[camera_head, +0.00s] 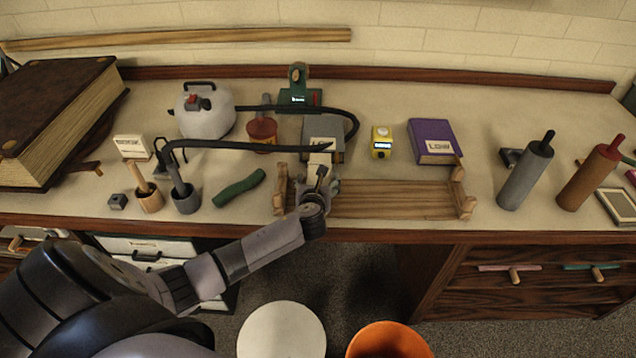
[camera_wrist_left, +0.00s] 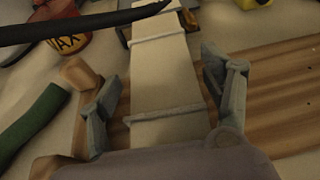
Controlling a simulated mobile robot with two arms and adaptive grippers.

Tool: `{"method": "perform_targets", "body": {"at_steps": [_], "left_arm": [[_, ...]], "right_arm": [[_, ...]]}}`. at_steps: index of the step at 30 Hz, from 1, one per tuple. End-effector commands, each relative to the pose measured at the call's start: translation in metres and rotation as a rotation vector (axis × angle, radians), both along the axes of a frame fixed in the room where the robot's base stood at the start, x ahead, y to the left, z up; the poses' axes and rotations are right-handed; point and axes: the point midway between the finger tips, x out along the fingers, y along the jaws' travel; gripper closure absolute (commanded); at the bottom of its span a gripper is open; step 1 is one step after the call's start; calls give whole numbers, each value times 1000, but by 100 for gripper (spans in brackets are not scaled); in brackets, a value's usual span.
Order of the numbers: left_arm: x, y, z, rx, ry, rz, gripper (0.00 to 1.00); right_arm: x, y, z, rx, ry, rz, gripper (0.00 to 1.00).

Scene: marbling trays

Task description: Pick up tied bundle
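The tied bundle (camera_head: 321,159) is a cream, flat-sided piece at the left part of the wooden rack. In the left wrist view the bundle (camera_wrist_left: 165,80) shows two pale bands around it and runs away from me. My left gripper (camera_head: 318,187) is over its near end. In the wrist view the gripper's fingers (camera_wrist_left: 166,100) stand apart, one on each side of the bundle, with gaps visible. The bundle's near end is hidden behind the gripper body. My right gripper is not in view.
The wooden rack (camera_head: 390,199) has raised end posts. A black hose (camera_head: 250,148) crosses close to the bundle's far end. A green roll (camera_head: 239,188) lies left of the rack. A yellow device (camera_head: 381,142) and a purple book (camera_head: 432,139) stand behind it.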

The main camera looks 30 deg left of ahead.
Motion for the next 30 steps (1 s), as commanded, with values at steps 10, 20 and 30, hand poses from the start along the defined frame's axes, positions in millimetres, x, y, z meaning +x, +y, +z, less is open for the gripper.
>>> {"method": "perform_targets", "body": {"at_steps": [10, 20, 30], "left_arm": [[0, 0, 0, 1, 0, 0, 53], [0, 0, 0, 1, 1, 1, 75], [0, 0, 2, 2, -2, 0, 87]], "right_arm": [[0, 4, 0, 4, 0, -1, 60], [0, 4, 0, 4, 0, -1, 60], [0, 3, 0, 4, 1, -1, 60]]}}
